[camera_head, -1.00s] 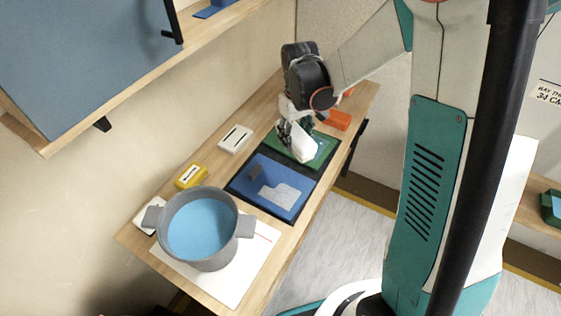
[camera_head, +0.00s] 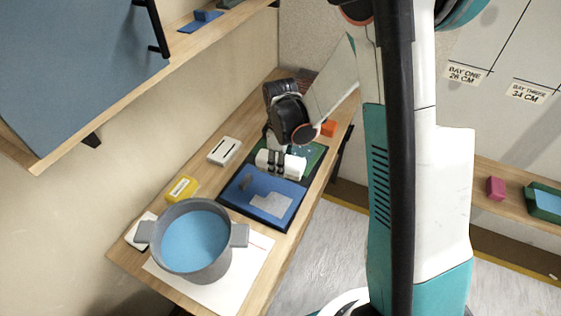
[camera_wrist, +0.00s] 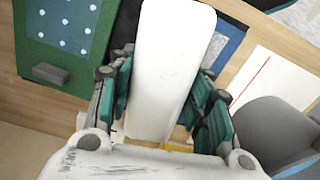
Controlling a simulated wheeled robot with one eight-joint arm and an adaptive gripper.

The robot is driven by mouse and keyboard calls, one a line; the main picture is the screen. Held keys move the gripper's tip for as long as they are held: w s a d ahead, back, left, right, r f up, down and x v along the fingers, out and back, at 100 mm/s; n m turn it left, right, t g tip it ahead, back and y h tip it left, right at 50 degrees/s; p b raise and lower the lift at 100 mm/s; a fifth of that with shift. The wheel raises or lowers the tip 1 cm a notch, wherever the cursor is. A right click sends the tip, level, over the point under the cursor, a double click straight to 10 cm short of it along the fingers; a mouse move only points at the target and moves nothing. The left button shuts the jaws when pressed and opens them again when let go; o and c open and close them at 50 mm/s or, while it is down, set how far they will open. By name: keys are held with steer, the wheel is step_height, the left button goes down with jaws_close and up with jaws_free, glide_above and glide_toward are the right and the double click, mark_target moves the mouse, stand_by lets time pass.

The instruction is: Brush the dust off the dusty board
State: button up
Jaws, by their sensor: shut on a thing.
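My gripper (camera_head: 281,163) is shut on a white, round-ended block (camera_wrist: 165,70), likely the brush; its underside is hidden. In the wrist view, the block stands between my teal fingers. The green board (camera_head: 314,158) has several pale specks, which look like dust; it also shows in the wrist view (camera_wrist: 48,45), with a small grey block (camera_wrist: 52,74) on it. My gripper and the white block are over the boundary between the green board and the blue board (camera_head: 240,192). I cannot tell whether the block touches either board.
The blue board bears a pale grey patch (camera_head: 271,205) and a dark block. A grey pot (camera_head: 190,268) with blue inside stands on a white sheet (camera_head: 238,285) in front. A yellow box (camera_head: 182,189) and a white slotted box (camera_head: 224,151) line the wall side. An orange block (camera_head: 328,128) lies behind.

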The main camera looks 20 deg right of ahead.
step_height(320, 180, down, 6)
steer(key=b, duration=0.5)
steer(key=shift+f+b, duration=0.25)
steer(key=shift+b, duration=0.15)
